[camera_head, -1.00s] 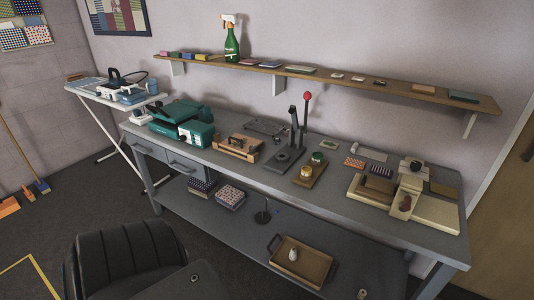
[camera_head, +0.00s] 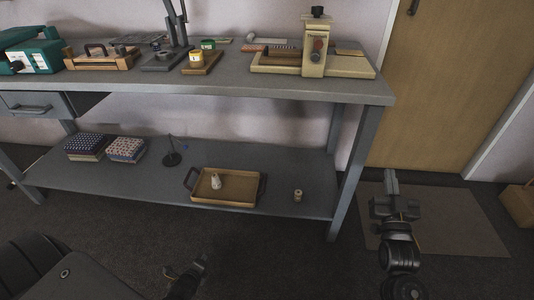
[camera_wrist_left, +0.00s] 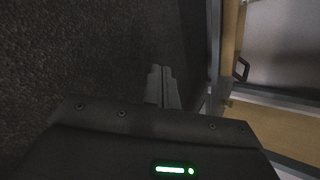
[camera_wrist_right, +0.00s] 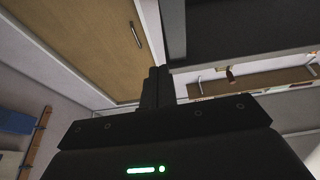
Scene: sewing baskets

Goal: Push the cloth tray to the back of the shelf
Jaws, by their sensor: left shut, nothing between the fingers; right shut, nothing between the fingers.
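The cloth tray (camera_head: 240,192), shallow and tan with a dark handle at each end, sits on the grey lower shelf (camera_head: 130,177) under the workbench, close to the shelf's front edge. A small white object (camera_head: 219,181) stands in it. My left gripper (camera_head: 203,259) is shut and empty, low in front of the shelf; its closed fingers (camera_wrist_left: 163,84) show in the left wrist view over dark carpet. My right gripper (camera_head: 390,182) is shut and empty, to the right of the bench's right leg. Its closed fingers (camera_wrist_right: 155,84) show in the right wrist view. Neither touches the tray.
A small spool-like item (camera_head: 298,196) stands right of the tray. A dark stand (camera_head: 172,158) and two patterned boxes (camera_head: 127,149) are on its left. Shelf behind the tray looks clear.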

